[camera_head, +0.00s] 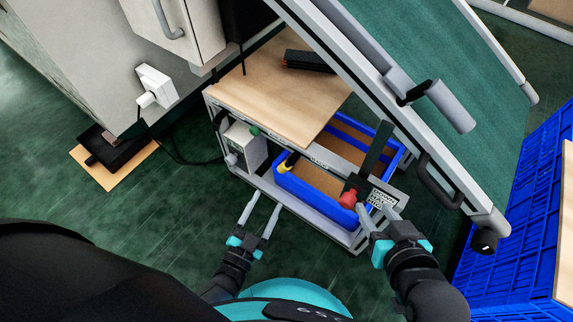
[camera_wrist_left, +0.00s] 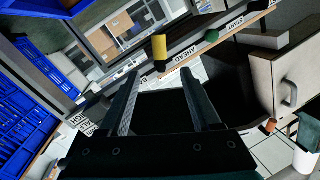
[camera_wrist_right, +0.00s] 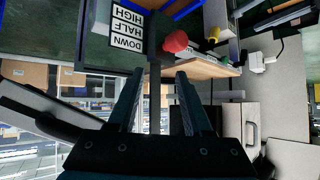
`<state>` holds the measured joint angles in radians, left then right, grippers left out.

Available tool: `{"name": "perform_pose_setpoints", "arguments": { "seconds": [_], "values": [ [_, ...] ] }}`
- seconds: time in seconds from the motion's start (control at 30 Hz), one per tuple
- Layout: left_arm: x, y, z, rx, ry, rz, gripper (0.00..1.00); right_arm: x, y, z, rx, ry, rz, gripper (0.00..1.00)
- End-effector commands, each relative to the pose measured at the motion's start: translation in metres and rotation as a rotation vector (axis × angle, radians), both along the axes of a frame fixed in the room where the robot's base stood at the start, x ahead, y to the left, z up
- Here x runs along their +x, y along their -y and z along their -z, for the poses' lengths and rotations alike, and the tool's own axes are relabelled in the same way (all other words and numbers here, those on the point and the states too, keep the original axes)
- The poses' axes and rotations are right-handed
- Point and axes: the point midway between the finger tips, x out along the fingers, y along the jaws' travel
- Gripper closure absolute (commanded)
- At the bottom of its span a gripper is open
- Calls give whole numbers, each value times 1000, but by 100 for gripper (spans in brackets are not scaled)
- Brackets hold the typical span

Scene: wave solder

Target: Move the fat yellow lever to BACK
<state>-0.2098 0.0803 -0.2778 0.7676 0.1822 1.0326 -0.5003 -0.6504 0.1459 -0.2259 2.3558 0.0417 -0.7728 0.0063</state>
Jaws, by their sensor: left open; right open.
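The fat yellow lever (camera_head: 290,161) stands at the front rail of the wooden-topped bench. In the left wrist view the yellow lever (camera_wrist_left: 159,47) is ahead of the fingertips and between their lines. A label that seems to read AHEAD (camera_wrist_left: 184,53) is close beside it; another label further right (camera_wrist_left: 235,22) is hard to read. My left gripper (camera_head: 265,202) is open and empty, in front of the rail and apart from the lever. My right gripper (camera_head: 375,210) is open and empty near the red knob (camera_head: 348,198).
A green knob (camera_head: 255,131) sits left of the lever on the same rail. A HIGH/HALF/DOWN label (camera_wrist_right: 127,27) is beside the red knob's black lever.

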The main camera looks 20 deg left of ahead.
Motion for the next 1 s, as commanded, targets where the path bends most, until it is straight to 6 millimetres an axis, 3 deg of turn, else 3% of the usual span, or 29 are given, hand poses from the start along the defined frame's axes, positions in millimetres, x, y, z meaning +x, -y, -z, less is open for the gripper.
{"name": "perform_pose_setpoints", "arguments": {
  "seconds": [0.33, 1.0],
  "values": [
    [54, 7, 0, -1, 3, 0, 36, 6, -21, -4, 93, 166, -16, 50],
    [119, 16, 1, -1, -1, 1, 36, -1, -46, -26, 281, 466, -10, 50]
  ]
}}
